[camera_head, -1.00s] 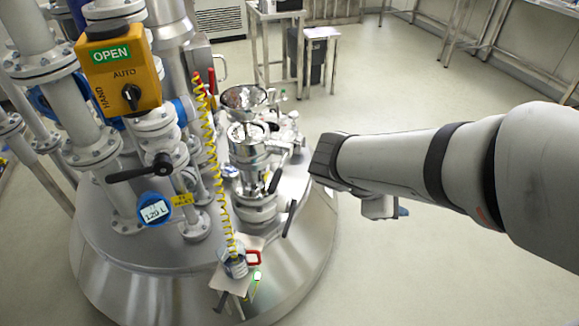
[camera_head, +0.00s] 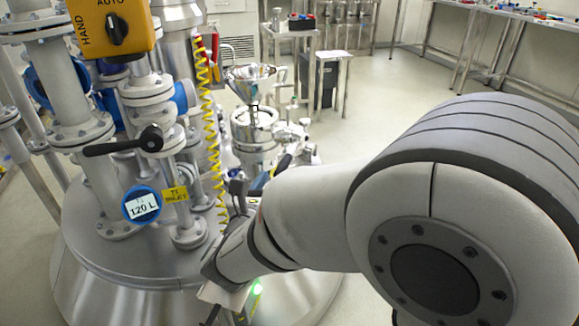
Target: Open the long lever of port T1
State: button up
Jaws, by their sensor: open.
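The yellow T1 tag (camera_head: 176,194) hangs on a pipe at the left, beside a round blue gauge (camera_head: 142,205) reading 120 L. Just above them, a long black lever (camera_head: 115,147) lies nearly level across the valve, its grip end pointing left and its hub on the right. My gripper (camera_head: 249,187) shows small at the end of my arm, right of the tag and clear of the lever. It is open and nothing shows in it. Its fingers are partly lost against the metal parts behind.
An orange selector box (camera_head: 112,28) hangs above the valve. A coiled yellow hose (camera_head: 210,140) runs down between the lever and my gripper. A steel funnel (camera_head: 250,82) and vessel stand behind my wrist. Flanged pipes crowd the left.

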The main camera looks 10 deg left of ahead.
aim_at(281, 165)
jog(key=w+b, duration=0.1)
jog(key=w, duration=0.4)
jog(key=shift+d, duration=0.15)
grip_shut()
dwell(0.4)
